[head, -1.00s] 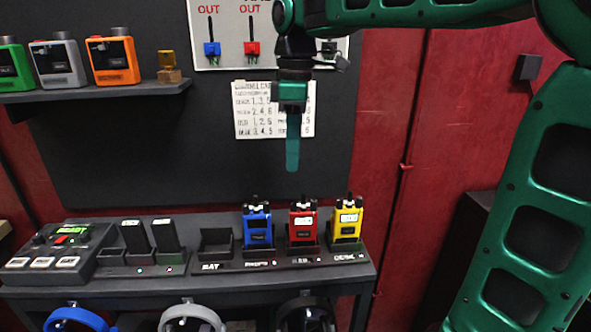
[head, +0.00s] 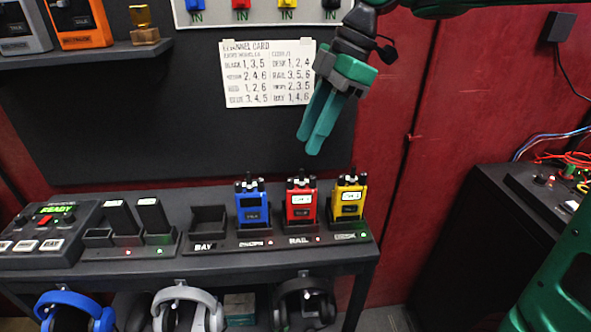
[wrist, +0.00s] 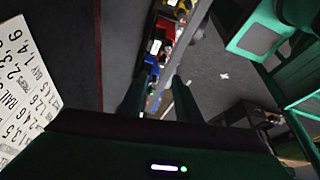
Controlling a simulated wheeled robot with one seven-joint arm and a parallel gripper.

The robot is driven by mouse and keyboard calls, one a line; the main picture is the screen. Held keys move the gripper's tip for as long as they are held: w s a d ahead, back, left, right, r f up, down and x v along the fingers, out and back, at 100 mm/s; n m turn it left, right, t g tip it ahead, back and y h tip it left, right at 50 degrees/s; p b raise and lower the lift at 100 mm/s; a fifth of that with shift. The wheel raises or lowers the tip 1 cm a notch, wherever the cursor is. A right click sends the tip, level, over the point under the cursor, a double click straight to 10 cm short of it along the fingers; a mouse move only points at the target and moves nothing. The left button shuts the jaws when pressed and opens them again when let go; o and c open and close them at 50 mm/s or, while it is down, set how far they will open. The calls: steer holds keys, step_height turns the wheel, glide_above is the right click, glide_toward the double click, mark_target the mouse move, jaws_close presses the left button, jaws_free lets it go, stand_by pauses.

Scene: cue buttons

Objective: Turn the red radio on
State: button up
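The red radio (head: 300,203) stands upright in its dock on the shelf, between the blue radio (head: 252,206) and the yellow radio (head: 347,201). It has a small pale screen and dark knobs on top; whether it is on cannot be told. A small lamp by its dock glows red. My gripper (head: 316,146) hangs above the radios, pointing down, clear of them and empty. In the wrist view its two fingers (wrist: 158,98) are apart, and the red radio (wrist: 155,47) shows small beyond them.
The radio shelf (head: 190,263) also bears an empty dock, a charger and a console (head: 45,232). A channel card (head: 266,72) hangs on the wall behind my gripper. Headphones (head: 188,302) hang below the shelf. A black cabinet with cables (head: 480,225) stands at the right.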

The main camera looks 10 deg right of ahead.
mark_target(291, 179)
steer(key=x, duration=0.9)
steer(key=shift+f, duration=0.15)
jaws_close()
